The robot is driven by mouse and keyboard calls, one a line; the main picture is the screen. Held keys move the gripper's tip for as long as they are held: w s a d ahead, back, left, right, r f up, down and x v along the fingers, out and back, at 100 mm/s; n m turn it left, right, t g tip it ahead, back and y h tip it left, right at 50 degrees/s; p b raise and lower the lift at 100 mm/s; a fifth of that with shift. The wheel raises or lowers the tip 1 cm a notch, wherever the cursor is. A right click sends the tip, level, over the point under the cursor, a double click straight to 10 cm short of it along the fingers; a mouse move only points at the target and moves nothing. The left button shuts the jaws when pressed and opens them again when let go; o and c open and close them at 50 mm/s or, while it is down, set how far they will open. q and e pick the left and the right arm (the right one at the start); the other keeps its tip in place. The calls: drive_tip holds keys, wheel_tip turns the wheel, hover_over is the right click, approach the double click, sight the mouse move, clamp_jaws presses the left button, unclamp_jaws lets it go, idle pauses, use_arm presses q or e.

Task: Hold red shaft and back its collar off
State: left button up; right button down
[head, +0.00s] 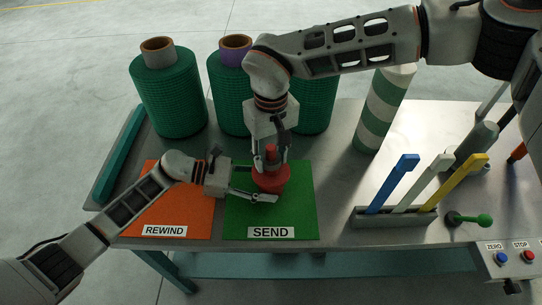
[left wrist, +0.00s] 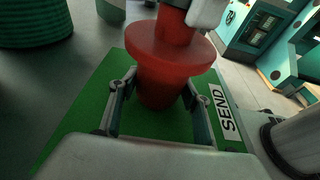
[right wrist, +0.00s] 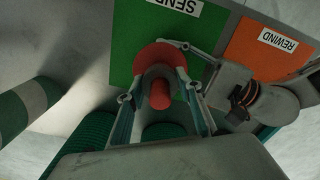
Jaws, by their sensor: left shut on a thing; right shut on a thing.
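The red shaft (head: 270,151) stands upright over the green SEND mat (head: 300,215), with its tip poking up between my right fingers. Its wide red collar (left wrist: 170,50) flares out around it and shows as a disc from above in the right wrist view (right wrist: 150,56). My left gripper (head: 262,195) reaches in low from the left, shut on the red shaft below the disc. My right gripper (head: 270,163) points down from above, shut on the collar around the shaft. The exact contact of the right fingertips is partly hidden, as is the shaft's foot.
An orange REWIND mat (head: 180,210) lies to the left. Several green netting rolls (head: 170,95) stand behind, with a green-and-white striped roll (head: 384,110) back right. A rack (head: 395,216) holds blue, white and yellow tools at right. A button panel (head: 512,258) sits front right.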

drive_tip(key=c, duration=1.4)
unclamp_jaws()
drive_tip(key=shift+f, duration=0.15)
drive_tip(key=shift+r, duration=1.6)
